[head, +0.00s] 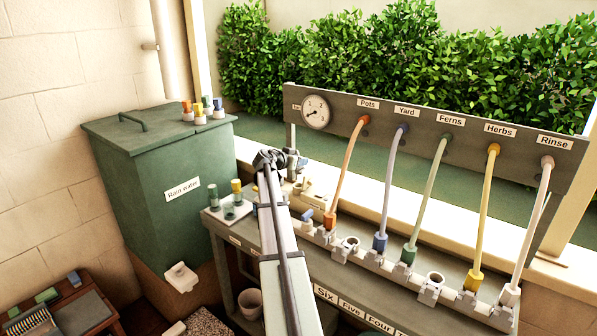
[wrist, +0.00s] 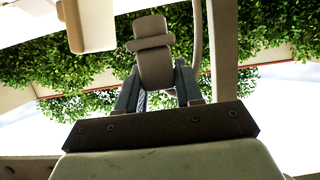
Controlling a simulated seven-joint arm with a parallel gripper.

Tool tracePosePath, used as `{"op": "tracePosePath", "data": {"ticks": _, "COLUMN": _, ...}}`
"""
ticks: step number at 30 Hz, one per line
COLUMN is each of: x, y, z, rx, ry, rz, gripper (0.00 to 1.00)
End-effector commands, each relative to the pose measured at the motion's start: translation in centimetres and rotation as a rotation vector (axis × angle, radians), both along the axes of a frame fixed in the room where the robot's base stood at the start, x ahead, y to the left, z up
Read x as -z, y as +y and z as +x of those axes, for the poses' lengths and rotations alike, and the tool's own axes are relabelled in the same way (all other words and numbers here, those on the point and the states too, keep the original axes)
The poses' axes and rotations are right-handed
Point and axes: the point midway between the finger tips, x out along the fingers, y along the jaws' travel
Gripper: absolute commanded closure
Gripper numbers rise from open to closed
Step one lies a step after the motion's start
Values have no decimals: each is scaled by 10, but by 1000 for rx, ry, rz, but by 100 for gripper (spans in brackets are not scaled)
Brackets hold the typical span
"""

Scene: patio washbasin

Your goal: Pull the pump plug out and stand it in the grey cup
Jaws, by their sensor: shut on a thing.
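My gripper (wrist: 158,82) is shut on a beige-grey plug (wrist: 153,62) with a raised collar, held between its two fingers in the wrist view. In the head view my gripper (head: 291,160) is at the back left of the bench, below and left of the round gauge. The plug's lower end and any contact with a socket cannot be made out there. I cannot tell from its look alone that it is the pump plug. A pale cup (head: 250,303) stands low, under the bench's left end; whether it is the grey cup is unclear.
A rail (head: 376,262) along the bench holds several coloured hose plugs; their hoses rise to a labelled board (head: 400,114). Small green and yellow plugs stand on a pale tray (head: 214,214) left of my arm. A green rain-water tank (head: 150,195) stands further left.

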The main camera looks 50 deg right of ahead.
Motion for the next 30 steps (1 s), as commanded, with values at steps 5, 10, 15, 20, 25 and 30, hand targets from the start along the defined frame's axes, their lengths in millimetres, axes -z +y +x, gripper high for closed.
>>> {"op": "tracePosePath", "data": {"ticks": 5, "x": -22, "y": 0, "z": 1, "rx": -1, "ry": -1, "rz": 0, "gripper": 95}}
{"op": "tracePosePath", "data": {"ticks": 10, "x": -26, "y": 12, "z": 15, "rx": -20, "ry": 0, "rz": 1, "gripper": 95}}
{"op": "tracePosePath", "data": {"ticks": 15, "x": -16, "y": 26, "z": 62, "rx": -65, "ry": 1, "rz": 1, "gripper": 95}}
{"op": "tracePosePath", "data": {"ticks": 20, "x": -4, "y": 22, "z": 120, "rx": -76, "ry": 2, "rz": 2, "gripper": 95}}
{"op": "tracePosePath", "data": {"ticks": 25, "x": 3, "y": 5, "z": 145, "rx": 38, "ry": 2, "rz": 1, "gripper": 95}}
{"op": "tracePosePath", "data": {"ticks": 30, "x": 0, "y": -8, "z": 137, "rx": 214, "ry": 0, "rz": 0, "gripper": 95}}
